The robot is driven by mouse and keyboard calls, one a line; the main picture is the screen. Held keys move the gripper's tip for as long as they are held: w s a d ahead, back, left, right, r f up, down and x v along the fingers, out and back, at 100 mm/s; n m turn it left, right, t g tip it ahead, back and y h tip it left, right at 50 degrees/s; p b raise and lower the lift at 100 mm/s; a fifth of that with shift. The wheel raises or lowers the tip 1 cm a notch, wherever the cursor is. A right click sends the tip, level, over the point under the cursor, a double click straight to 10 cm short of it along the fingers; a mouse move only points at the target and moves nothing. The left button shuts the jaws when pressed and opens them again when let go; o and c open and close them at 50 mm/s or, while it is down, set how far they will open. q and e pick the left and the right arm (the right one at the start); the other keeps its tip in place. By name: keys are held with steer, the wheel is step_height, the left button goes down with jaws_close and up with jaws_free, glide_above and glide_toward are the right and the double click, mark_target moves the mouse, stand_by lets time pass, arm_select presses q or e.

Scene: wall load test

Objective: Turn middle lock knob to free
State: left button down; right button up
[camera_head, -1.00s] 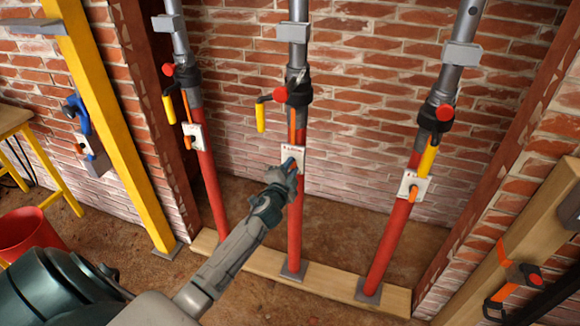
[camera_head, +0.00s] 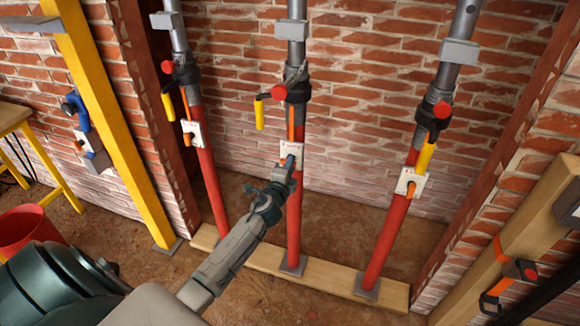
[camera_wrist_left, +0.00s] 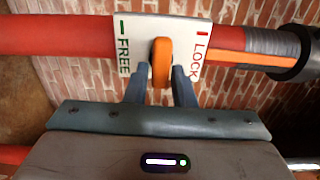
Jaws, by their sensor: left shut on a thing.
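The middle red prop (camera_head: 294,225) stands upright, with a white lock plate (camera_head: 297,150) on it. In the left wrist view the plate (camera_wrist_left: 143,27) reads FREE in green on the left and LOCK in red on the right. The orange lock knob (camera_wrist_left: 162,58) stands between the two words, its long side across the prop. My left gripper (camera_wrist_left: 161,84) is shut on this knob, one finger on each side. In the head view the gripper (camera_head: 287,164) covers the lower part of the plate and hides most of the knob. My right gripper is not in view.
Similar props with plates stand left (camera_head: 193,134) and right (camera_head: 411,183). Yellow handles and red buttons sit above the plates; the middle yellow handle (camera_head: 260,114) juts left. A wooden sill (camera_head: 330,281) runs under the props. A yellow post (camera_head: 110,120) and red bucket (camera_head: 28,232) are left.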

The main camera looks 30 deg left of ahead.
arm_select(q)
steer(key=shift+f, duration=0.1)
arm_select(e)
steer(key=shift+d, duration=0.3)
arm_select(q)
steer(key=c, duration=1.4)
jaws_free()
steer(key=shift+o, duration=0.2)
steer(key=shift+s, duration=0.1)
